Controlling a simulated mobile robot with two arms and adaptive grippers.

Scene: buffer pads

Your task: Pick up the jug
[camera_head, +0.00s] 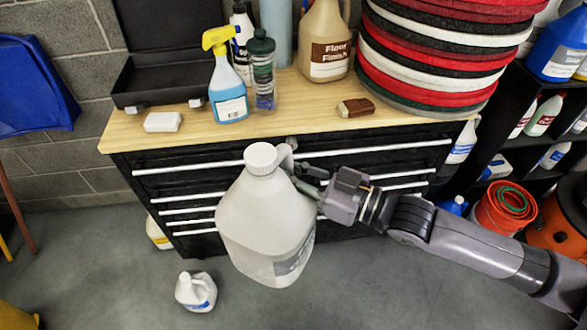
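A large white jug (260,218) with a white cap and a grey label low on its side hangs in the air in front of the tool cabinet, slightly tilted. My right gripper (303,180) comes in from the right and is shut on the jug's handle, near its top right. The fingertips are partly hidden by the handle and jug. My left gripper is not in view.
The wooden top (290,118) of the cabinet carries a spray bottle (228,85), a tan floor finish jug (325,42) and stacked red, white and black pads (435,50). A smaller white jug (196,291) stands on the grey floor. Shelves with bottles stand at the right.

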